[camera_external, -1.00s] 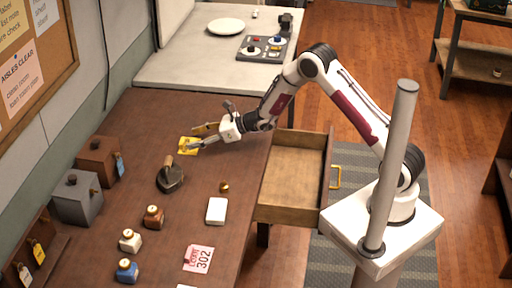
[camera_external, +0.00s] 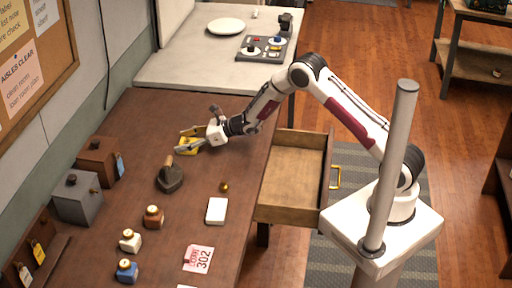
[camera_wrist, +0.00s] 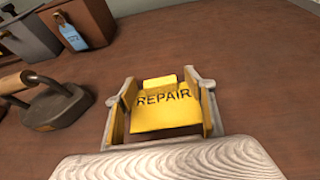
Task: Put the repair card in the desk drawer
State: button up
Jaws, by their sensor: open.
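The yellow repair card (camera_wrist: 165,103), with "REPAIR" printed on it, lies on the brown desk. In the external view the card (camera_external: 187,146) is partly covered by my gripper. My gripper (camera_external: 184,140) is low over the desk top and open, with its fingers on either side of the card. In the wrist view the card shows between the two fingers of the gripper (camera_wrist: 165,90); I cannot tell whether they touch it. The desk drawer (camera_external: 290,178) is pulled out at the desk's right side and looks empty. It has a yellow handle (camera_external: 336,177).
A dark flat iron (camera_external: 170,178) stands on the desk near my gripper. A white block (camera_external: 217,211), a small brass piece (camera_external: 224,187), several small bottles, a pink 302 tag (camera_external: 198,259) and two boxes (camera_external: 78,197) also sit there. The desk between gripper and drawer is clear.

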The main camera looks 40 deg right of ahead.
jog(key=c, duration=0.9)
jog(key=shift+c, duration=0.4)
jog(key=shift+r, duration=0.2)
notch_tip(320, 180, up, 10)
jog(key=shift+f, duration=0.15)
dwell(0.7)
jog(key=s+d+r+m+t+h, duration=0.1)
jog(key=s+d+m+h, duration=0.2)
jog(key=d, duration=1.1)
jog(key=s+d+r+m+t+h, duration=0.2)
jog(key=d+m+h, duration=0.1)
jog(key=d, duration=1.2)
jog(key=s+d+r+m+t+h, duration=0.1)
jog(key=s+d+m+h, duration=0.2)
jog(key=d, duration=1.2)
jog(key=shift+s+r+m+t+h, duration=0.3)
jog(key=shift+r+m+t+h, duration=0.1)
jog(key=shift+h, duration=0.2)
